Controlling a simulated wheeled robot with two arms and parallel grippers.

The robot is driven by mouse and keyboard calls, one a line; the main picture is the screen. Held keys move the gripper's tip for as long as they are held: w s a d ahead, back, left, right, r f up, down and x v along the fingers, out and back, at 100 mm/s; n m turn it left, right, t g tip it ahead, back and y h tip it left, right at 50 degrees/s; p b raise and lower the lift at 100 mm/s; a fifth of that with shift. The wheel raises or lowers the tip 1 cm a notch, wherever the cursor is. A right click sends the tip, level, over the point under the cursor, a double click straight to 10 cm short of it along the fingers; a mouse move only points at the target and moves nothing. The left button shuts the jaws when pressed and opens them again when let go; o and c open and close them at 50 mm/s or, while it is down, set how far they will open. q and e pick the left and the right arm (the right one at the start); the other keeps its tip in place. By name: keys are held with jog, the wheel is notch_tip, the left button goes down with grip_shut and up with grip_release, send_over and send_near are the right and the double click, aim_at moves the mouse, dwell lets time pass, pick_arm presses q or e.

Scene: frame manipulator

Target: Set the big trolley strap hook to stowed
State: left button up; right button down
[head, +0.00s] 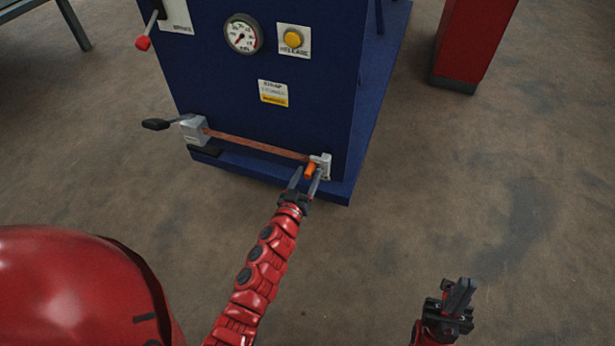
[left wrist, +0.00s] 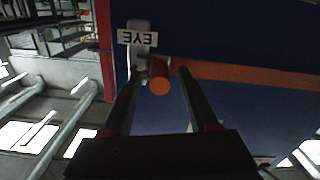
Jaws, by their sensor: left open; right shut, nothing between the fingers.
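The blue trolley (head: 215,100) stands in front of me. A brown-orange strap (head: 258,146) runs across its lower front from a grey block with a black-handled lever (head: 170,122) to a metal eye bracket (head: 325,163) at the right. An orange hook grip (head: 310,171) sits at the bracket end of the strap. My left gripper (head: 306,180) is open, its fingers on either side of the orange grip. The left wrist view shows the orange grip (left wrist: 160,84) between the fingertips, below a label reading EYE (left wrist: 138,37). My right gripper (head: 459,296) is shut and empty, low at the right.
A pressure gauge (head: 242,34), a yellow release button (head: 293,39) and a red-tipped brake lever (head: 143,43) are higher on the trolley. A red post (head: 474,40) stands behind at the right. The floor at the right is clear.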

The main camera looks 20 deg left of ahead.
pick_arm(q)
grip_shut()
dwell(1.4)
